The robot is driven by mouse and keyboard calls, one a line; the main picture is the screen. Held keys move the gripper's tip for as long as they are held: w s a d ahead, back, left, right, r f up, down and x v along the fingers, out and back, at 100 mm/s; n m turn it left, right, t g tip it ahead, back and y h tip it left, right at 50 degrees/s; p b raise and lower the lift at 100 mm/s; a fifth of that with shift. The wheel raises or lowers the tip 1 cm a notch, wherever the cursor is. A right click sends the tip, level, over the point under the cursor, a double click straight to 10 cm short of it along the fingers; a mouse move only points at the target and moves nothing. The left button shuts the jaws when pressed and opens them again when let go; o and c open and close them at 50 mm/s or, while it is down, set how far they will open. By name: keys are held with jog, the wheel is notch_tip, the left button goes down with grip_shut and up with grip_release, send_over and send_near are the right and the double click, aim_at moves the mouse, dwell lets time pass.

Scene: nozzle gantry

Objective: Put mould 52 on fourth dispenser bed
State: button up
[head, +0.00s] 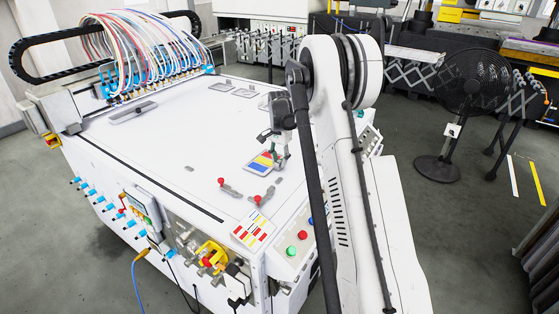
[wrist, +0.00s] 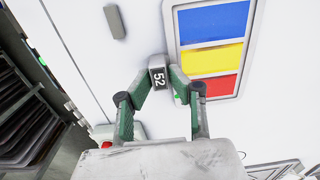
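In the wrist view, a small grey block marked 52 (wrist: 158,76) stands at the left edge of a framed plate with blue, yellow and red fields (wrist: 212,57); it looks like the handle of mould 52. My gripper (wrist: 160,78) has its green-padded fingers on both sides of this block, with no clear gap, and looks shut on it. In the head view, the coloured plate (head: 262,164) lies on the front right part of the white machine top (head: 180,150), with my gripper (head: 277,157) over its right side. Which place is the fourth dispenser bed I cannot tell.
Flat grey plates (head: 222,85) lie toward the back of the top, and another (head: 133,113) at the left. The hose gantry (head: 140,55) stands at the back left. The middle of the top is clear.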

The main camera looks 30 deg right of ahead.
jog(key=o, duration=0.3)
jog(key=shift+o, duration=0.2)
jog(key=shift+r, duration=0.15)
notch_tip(320, 180, up, 12)
jog(key=s+a+r+n+t, duration=0.2)
jog(key=s+a+r+n, duration=0.1)
jog(key=s+a+r, duration=0.5)
jog(key=s+a+r+n+t, duration=0.2)
jog(key=s+a+r+n, duration=0.1)
jog(key=s+a, duration=0.55)
jog(key=s+a+r+n+t, duration=0.1)
jog(key=s+a+r+n, duration=0.2)
jog(key=s+a, duration=0.55)
jog(key=s+a+f+n+t, duration=0.1)
jog(key=s+f+n, duration=0.1)
jog(key=s, duration=0.5)
jog(key=s+f+n+t, duration=0.1)
jog(key=s+f, duration=0.3)
jog(key=s, duration=0.3)
jog(key=shift+a+n, duration=0.35)
jog(key=shift+n, duration=0.05)
jog(key=shift+s, duration=0.1)
